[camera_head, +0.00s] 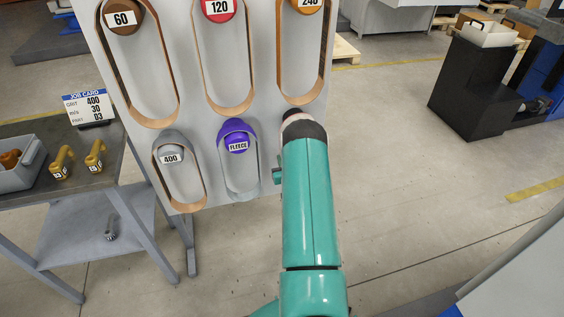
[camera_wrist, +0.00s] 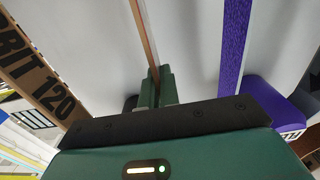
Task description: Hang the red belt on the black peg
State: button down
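In the head view my teal arm ends at a dark tip (camera_head: 303,127) against the lower right of the pegboard and hides that part of it. I cannot make out a red belt or a black peg there. In the wrist view my green gripper fingers (camera_wrist: 155,90) are close together around the edge of a thin tan strip (camera_wrist: 146,35), apparently one side of a belt. A red peg marked 120 (camera_head: 219,9) holds a tan-lined belt (camera_head: 235,108) at the top middle. A brown band printed GRIT 120 (camera_wrist: 40,90) shows at the left of the wrist view.
A purple peg marked FLEECE (camera_head: 237,146) with its purple belt (camera_wrist: 235,45) is close beside my gripper. A grey peg marked 400 (camera_head: 171,157), a brown peg marked 60 (camera_head: 122,18) and an orange 240 peg (camera_head: 310,4) also hold belts.

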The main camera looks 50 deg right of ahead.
jog(key=shift+w, duration=0.2)
jog(key=shift+x, duration=0.85)
dwell(0.4)
jog(key=shift+f, duration=0.35)
jog(key=c, duration=1.3)
grip_release()
jog(key=shift+s, duration=0.1)
